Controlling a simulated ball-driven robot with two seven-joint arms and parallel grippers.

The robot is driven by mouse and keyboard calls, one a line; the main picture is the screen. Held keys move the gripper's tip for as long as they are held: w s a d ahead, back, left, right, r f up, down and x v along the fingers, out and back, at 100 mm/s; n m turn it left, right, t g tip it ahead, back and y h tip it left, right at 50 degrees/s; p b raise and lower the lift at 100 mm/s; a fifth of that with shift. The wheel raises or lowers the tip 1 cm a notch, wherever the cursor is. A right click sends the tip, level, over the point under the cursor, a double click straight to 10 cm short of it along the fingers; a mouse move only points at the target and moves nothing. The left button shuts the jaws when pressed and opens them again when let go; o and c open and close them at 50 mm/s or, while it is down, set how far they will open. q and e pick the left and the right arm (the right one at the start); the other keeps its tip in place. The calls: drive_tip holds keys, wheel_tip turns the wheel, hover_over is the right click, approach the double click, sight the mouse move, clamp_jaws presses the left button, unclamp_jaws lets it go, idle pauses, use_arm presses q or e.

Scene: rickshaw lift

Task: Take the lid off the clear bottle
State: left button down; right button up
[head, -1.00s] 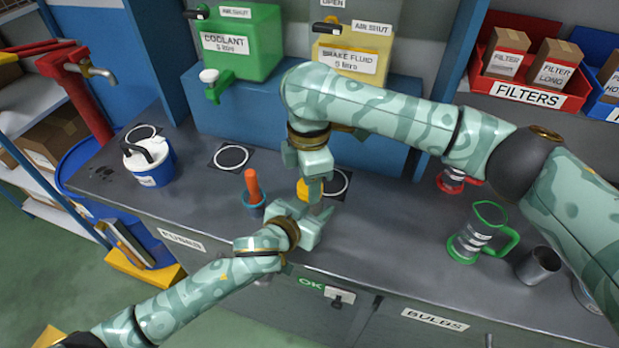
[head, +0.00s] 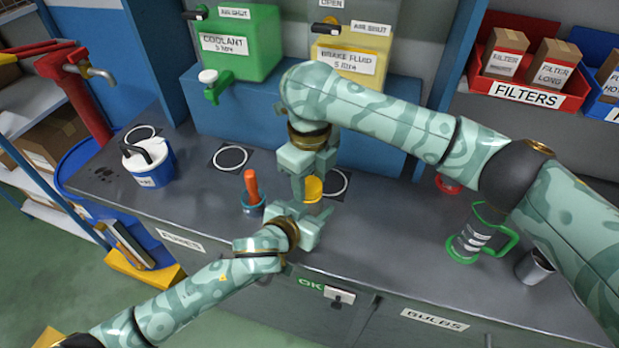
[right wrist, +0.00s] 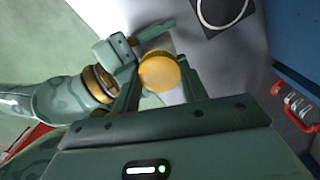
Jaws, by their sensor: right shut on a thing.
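My right gripper (head: 307,188) points down and is shut on a round yellow lid (head: 314,189). In the right wrist view the lid (right wrist: 160,72) lies between the two fingers. A pale part that looks like the clear bottle (right wrist: 159,45) shows behind the lid there. In the head view the bottle is mostly hidden by my grippers. I cannot tell whether the lid still touches it. My left gripper (head: 318,219) is low beside the bottle, just below the lid in the picture. I cannot tell whether its fingers are closed on the bottle.
An orange-handled tool in a blue holder (head: 252,192) stands close left of my grippers. A white-and-blue tub (head: 148,165) is farther left. A green-handled jug (head: 470,240) and a metal cup (head: 535,266) stand right. The bench's front edge lies just below my left gripper.

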sight(310, 185)
drive_tip(key=shift+r, duration=0.25)
idle(0.3)
drive_tip(key=shift+r, duration=0.85)
drive_tip(key=shift+r, duration=2)
use_arm(q)
drive_tip(key=c, duration=0.6)
unclamp_jaws()
